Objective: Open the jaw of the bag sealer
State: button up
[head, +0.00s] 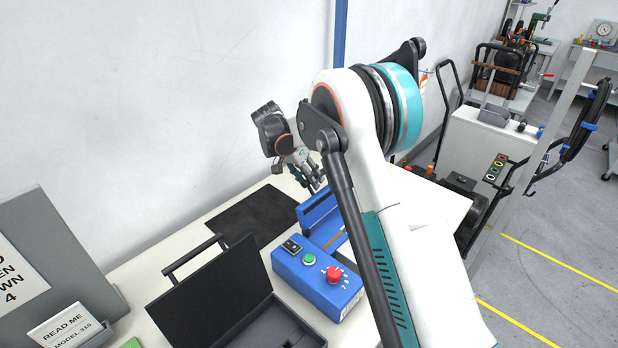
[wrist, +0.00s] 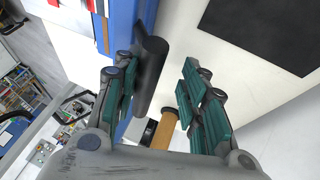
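The bag sealer (head: 317,276) is a blue machine on the table with a green button and a red knob on its control box. Its long blue jaw part (head: 318,208) extends behind the box, partly hidden by my arm. In the wrist view its blue body (wrist: 122,28) fills the top left, with a black bar-like handle (wrist: 150,70) beside it. My gripper (head: 312,178) is at the far end of the sealer. In the wrist view my gripper (wrist: 158,98) is open, its teal-padded fingers apart, with the black handle between them in the picture. I cannot tell whether they touch it.
An open black case (head: 215,300) lies left of the control box. A dark mat (head: 250,215) lies flat behind it, near the wall. A tan cylinder (wrist: 172,132) shows between the fingers, low in the wrist view. A READ ME sign (head: 68,328) stands front left.

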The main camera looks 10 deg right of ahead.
jog(key=v, duration=1.2)
jog(key=shift+s, duration=0.1)
jog(key=s+d+r+n+t+y, duration=0.25)
jog(key=s+r, duration=0.35)
jog(key=s, duration=0.4)
jog(key=s+d+r+n+t+y, duration=0.1)
jog(key=s+d+r+n, duration=0.3)
jog(key=s, duration=0.5)
jog(key=s+f+n+t+y, duration=0.1)
jog(key=s+f+n+t, duration=0.1)
jog(key=s, duration=0.8)
jog(key=s+f+n+t+y, duration=0.1)
jog(key=s+f+n, duration=0.1)
jog(key=s, duration=0.9)
jog(key=shift+a+f+t, duration=0.35)
jog(key=shift+a+f, duration=0.05)
jog(key=shift+f, duration=0.1)
